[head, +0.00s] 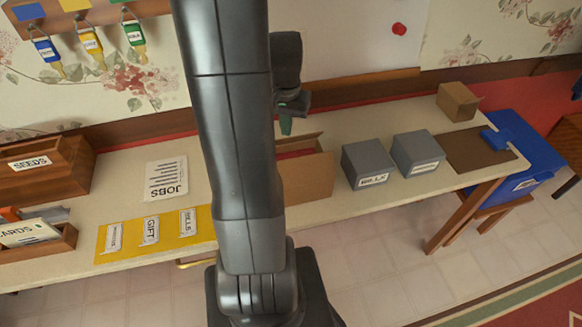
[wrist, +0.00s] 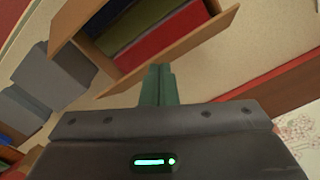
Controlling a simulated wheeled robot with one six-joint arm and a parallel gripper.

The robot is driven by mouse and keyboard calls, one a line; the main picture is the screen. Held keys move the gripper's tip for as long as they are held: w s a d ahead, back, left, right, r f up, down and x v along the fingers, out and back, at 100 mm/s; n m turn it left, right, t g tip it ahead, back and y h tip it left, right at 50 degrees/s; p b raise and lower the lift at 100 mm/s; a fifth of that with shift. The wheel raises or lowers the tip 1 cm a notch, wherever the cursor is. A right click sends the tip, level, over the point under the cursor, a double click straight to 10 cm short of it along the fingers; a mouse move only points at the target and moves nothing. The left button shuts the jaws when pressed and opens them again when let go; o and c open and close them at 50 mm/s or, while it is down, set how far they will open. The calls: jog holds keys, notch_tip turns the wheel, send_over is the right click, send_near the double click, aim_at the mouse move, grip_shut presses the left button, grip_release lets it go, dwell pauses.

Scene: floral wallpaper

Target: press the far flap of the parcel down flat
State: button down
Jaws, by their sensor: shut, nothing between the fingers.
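The parcel (head: 305,178) is an open brown cardboard box on the table, partly hidden behind my arm in the head view. Red contents show inside it. In the wrist view, red, blue and green items (wrist: 150,30) lie in the box. Its far flap (head: 303,143) stands raised along the wall side. That flap shows in the wrist view (wrist: 190,50) as a long tan strip, outward from the contents. My gripper (head: 286,128) is shut and empty, with its green fingertips (wrist: 159,70) by the far flap's outer edge. I cannot tell whether they touch it.
Two grey boxes (head: 368,163) (head: 416,153) stand right of the parcel. A small brown box (head: 457,101), a brown mat (head: 470,150) and a blue bin (head: 530,150) are farther right. A JOBS sheet (head: 166,178) and yellow mat (head: 125,240) lie left. The wall runs behind.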

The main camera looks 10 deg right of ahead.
jog(key=shift+r+p, duration=1.9)
jog(key=shift+r, duration=0.5)
